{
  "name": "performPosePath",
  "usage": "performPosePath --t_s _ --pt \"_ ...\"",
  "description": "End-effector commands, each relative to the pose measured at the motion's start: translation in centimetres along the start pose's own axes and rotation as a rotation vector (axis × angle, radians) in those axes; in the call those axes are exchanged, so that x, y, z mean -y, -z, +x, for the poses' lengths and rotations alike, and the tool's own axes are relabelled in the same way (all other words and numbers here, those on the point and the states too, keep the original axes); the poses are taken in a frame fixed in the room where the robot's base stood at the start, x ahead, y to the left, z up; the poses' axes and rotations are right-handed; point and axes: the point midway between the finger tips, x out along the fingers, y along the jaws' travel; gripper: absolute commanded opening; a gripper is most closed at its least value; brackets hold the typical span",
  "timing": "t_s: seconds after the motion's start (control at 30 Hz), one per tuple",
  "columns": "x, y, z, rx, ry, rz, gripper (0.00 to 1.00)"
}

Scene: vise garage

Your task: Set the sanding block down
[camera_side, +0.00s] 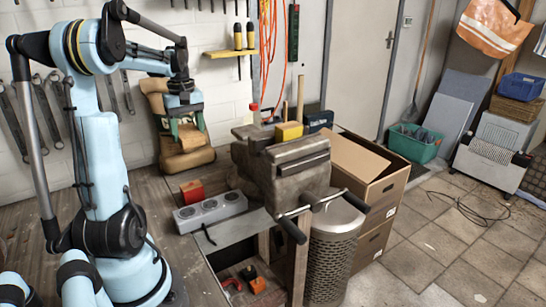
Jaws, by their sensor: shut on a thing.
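My gripper (186,126) hangs above the back of the workbench, pointing down, in front of a brown padded object. It is shut on a small block, which I take to be the sanding block (187,118). The block sits between the green fingers, and its outline is hard to separate from the brown shape behind. It appears to be held above the bench top (150,203), though the exact gap cannot be judged.
A red block (192,191) and a grey power strip (210,211) lie on the bench to the right of my arm. A large vise (285,165) stands beyond them, with a yellow block (288,131) behind its jaws. A cardboard box (345,155) is farther right. The bench's left part looks clear.

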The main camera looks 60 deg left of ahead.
Motion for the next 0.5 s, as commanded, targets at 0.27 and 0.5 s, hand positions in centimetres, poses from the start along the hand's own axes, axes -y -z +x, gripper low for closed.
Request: performPosePath --t_s 0.27,0.5 --pt "-0.1 0.0 5.9 0.0 0.0 0.004 0.36" --pt "-0.1 0.0 9.9 0.0 0.0 0.005 0.36"
